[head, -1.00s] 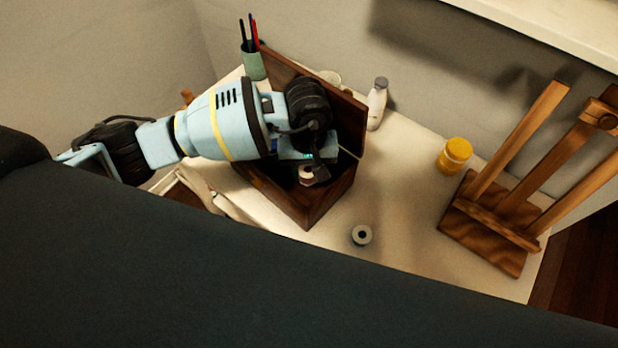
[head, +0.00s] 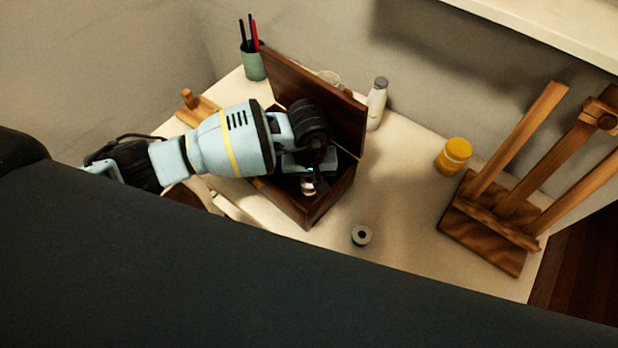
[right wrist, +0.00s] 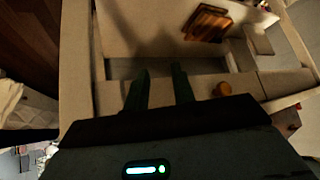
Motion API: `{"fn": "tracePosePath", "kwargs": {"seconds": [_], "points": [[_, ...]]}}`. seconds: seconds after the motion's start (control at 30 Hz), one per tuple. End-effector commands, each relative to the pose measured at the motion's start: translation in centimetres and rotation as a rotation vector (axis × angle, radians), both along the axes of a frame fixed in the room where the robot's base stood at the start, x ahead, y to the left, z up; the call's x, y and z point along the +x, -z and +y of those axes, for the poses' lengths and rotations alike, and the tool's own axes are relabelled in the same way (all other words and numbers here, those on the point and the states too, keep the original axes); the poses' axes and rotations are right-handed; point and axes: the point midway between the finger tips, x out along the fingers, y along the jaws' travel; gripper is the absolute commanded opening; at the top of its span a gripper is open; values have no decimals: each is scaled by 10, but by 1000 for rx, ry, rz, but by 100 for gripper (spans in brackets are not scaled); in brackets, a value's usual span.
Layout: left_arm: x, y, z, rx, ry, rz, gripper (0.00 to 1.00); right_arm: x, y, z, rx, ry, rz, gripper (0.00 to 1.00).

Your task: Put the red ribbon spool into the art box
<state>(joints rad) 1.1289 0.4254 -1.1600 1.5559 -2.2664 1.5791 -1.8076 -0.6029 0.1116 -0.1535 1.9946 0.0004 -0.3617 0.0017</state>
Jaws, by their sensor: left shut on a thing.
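The art box (head: 318,211) is a dark wooden box on the white table, its lid (head: 330,99) raised at the back. My left gripper (head: 309,181) reaches into the box opening from the left and is shut on a small pale and reddish spool (head: 308,189), which I take for the red ribbon spool. The gripper hides much of it, and I cannot tell whether it touches the box floor. In the right wrist view my right gripper (right wrist: 161,88) has its fingers apart with nothing between them.
A white bottle (head: 376,104), a yellow jar (head: 454,156) and a wooden easel (head: 497,225) stand to the right. A green pen cup (head: 253,65) stands behind the box.

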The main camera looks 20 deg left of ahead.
Motion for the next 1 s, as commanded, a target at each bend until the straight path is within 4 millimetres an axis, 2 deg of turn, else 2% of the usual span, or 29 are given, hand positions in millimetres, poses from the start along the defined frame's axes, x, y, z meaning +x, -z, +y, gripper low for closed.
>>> {"fn": "tracePosePath", "kwargs": {"seconds": [0.03,0.07,0.2,0.47,0.63,0.77,1.0], "points": [[0,3,0,0,0,2,16,-2,3,0,0,1,5,25],[0,2,0,0,0,1,41,-2,2,0,0,1,5,25],[0,2,0,0,0,1,59,-2,3,0,0,1,7,25],[0,1,0,1,0,1,59,-2,2,0,0,1,6,25],[1,-10,0,0,1,-3,59,0,-1,0,1,1,0,25],[1,-31,1,0,1,-4,59,0,-1,0,1,1,-1,25],[1,-79,0,0,1,-4,59,-1,0,0,0,1,1,25]]}}
